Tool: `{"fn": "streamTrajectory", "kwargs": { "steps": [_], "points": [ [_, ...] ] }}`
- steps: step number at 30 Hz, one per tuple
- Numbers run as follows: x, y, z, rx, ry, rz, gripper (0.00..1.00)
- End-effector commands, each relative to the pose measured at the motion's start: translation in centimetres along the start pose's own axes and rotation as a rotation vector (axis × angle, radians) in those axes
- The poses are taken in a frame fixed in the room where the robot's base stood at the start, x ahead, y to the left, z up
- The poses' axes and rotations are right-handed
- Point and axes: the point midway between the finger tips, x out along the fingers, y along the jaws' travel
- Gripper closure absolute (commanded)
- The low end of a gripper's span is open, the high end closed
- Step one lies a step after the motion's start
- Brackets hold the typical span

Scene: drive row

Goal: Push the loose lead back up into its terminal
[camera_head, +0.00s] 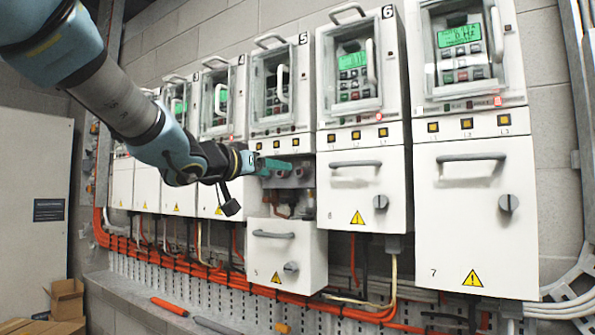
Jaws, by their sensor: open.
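The terminal compartment of drive 5 (308,208) is open, and its front cover (287,255) hangs low beneath it. Round terminals (299,173) show in a row at the top of the opening. A short brownish lead (283,210) shows low in the compartment; it is small, and I cannot tell where its end sits. My gripper (289,167) reaches in from the left with its teal fingers at the upper part of the opening, over the left terminals. It is open and holds nothing that I can see. My gripper and wrist hide part of the terminal row.
Closed drives 6 (363,197) and 7 (474,215) stand to the right, with handles and knobs sticking out. More closed drives line the wall to the left. Orange cables (208,271) run below. An orange tool (169,306) lies on the ledge; cardboard boxes (66,299) stand lower left.

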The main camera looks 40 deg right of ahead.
Motion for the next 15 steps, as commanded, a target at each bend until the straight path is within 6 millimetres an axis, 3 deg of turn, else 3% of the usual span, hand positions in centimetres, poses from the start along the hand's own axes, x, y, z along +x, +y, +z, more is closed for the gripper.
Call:
{"fn": "streamTrajectory", "kwargs": {
  "steps": [5,15],
  "points": [
    [1.6,0.5,-0.3,0.000,0.003,0.014,0.33],
    [7.7,0.5,-0.4,0.000,0.001,0.011,0.33]
  ]
}}
